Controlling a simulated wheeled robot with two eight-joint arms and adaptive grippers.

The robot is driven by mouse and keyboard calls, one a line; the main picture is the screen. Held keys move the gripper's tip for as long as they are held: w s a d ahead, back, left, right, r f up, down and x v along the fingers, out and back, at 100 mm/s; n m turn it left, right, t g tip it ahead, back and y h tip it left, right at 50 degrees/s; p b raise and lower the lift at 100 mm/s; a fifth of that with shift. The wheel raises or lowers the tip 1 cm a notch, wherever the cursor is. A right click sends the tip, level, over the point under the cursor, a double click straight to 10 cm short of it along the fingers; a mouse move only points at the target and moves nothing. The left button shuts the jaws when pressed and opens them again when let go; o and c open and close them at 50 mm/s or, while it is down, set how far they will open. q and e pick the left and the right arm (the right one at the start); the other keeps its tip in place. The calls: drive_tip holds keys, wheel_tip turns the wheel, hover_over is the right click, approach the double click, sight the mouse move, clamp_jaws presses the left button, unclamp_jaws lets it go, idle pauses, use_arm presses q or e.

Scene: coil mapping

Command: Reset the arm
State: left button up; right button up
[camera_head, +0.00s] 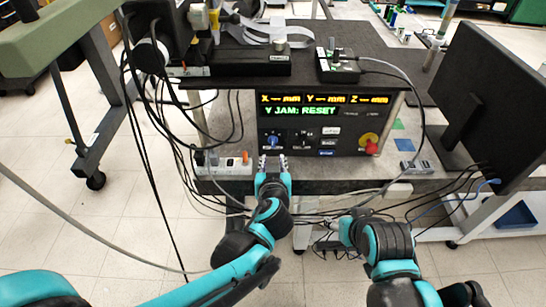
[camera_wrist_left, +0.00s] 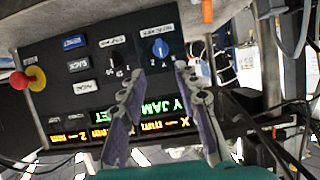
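The black control box (camera_head: 345,125) stands below the bench top, its display (camera_head: 300,110) reading "Y JAM: RESET" in green under yellow X, Y and Z lines. A blue knob (camera_head: 273,140) is at the panel's lower left, with a black knob (camera_head: 303,146) beside it. The wrist view shows the panel upside down, with the blue knob (camera_wrist_left: 160,48) just beyond my left fingertips. My left gripper (camera_head: 273,163) is open and empty; its parted fingers (camera_wrist_left: 160,70) point at the knob, and contact cannot be told. My right gripper (camera_head: 342,228) is low among cables, its fingers unclear.
A red button (camera_head: 371,147) on a yellow base is at the panel's right, and a blue key (camera_head: 326,153) is at the bottom. A power strip (camera_head: 225,164) lies left of the box. Cables hang around it. A monitor (camera_head: 485,105) stands at right.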

use_arm(q)
drive_tip(key=s+a+f+g+y, duration=0.15)
drive_tip(key=s+a+g, duration=0.35)
drive_tip(key=a, duration=0.8)
drive_tip(key=s+a+f+g+h, duration=0.1)
drive_tip(key=s+a, duration=0.3)
drive_tip(key=s, duration=0.8)
drive_tip(key=shift+a+f+g, duration=0.2)
drive_tip(key=shift+a+g, duration=0.1)
drive_tip(key=shift+a, duration=0.1)
drive_tip(key=shift+s+h, duration=0.1)
drive_tip(key=shift+h, duration=0.15)
